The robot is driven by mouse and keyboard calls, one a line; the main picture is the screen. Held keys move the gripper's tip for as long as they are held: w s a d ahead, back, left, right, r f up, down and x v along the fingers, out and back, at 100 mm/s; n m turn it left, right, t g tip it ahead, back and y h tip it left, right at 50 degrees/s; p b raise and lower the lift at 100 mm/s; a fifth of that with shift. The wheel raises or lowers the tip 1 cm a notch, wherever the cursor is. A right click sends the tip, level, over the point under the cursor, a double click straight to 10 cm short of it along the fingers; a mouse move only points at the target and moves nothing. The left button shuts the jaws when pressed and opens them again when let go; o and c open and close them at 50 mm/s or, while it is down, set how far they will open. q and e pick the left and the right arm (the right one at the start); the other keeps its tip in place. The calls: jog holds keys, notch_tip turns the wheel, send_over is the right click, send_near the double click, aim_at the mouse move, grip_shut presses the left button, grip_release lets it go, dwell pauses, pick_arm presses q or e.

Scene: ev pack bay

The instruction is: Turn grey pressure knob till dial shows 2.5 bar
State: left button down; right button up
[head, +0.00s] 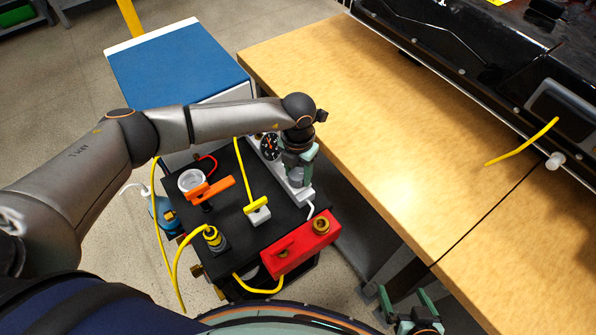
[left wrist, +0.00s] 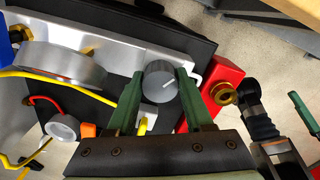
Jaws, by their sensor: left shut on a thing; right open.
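The grey pressure knob (left wrist: 160,82) sits on a pale panel in the left wrist view, with a light pointer line on its face. My left gripper (left wrist: 157,86) is shut on it, one green finger on each side. In the head view my left gripper (head: 299,160) reaches down over the panel and mostly hides the knob. The dial (head: 270,146) is a round black face with orange marks beside the gripper; its reading is too small to tell. In the left wrist view the dial (left wrist: 58,66) shows only from its side. My right gripper (head: 409,302) is open and empty.
The black cart top (head: 225,222) holds an orange-handled valve (head: 210,190), yellow cables and a red block (head: 300,246) with brass fittings. A wooden bench (head: 350,110) stands close on the right. A blue-topped cabinet (head: 180,70) is behind.

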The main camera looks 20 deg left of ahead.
jog(key=shift+f, duration=0.15)
pick_arm(q)
jog(key=m+b, duration=0.3)
jog(key=m, duration=0.1)
jog(key=shift+f, duration=0.15)
jog(key=shift+m+b, duration=0.65)
jog(key=shift+m, duration=0.35)
jog(key=m+b, duration=0.2)
jog(key=m, duration=0.1)
jog(key=shift+d+m, duration=0.1)
jog(key=shift+m, duration=0.3)
jog(key=m+b, duration=0.2)
jog(key=m, duration=0.1)
jog(key=shift+s+b, duration=0.1)
jog(key=shift+b, duration=0.3)
jog(key=shift+m+b, duration=0.4)
jog(key=shift+m, duration=0.3)
jog(key=shift+m+b, duration=0.3)
jog(key=shift+m, duration=0.3)
pick_arm(e)
jog(key=w+a+f, duration=0.2)
jog(key=a+f, duration=0.1)
jog(key=f, duration=0.3)
jog(key=shift+a+f+n+y, duration=0.3)
jog(key=shift+n+y, duration=0.1)
pick_arm(q)
jog(key=shift+r, duration=0.2)
pick_arm(e)
jog(key=shift+s+d+f, duration=0.15)
jog(key=shift+s, duration=0.15)
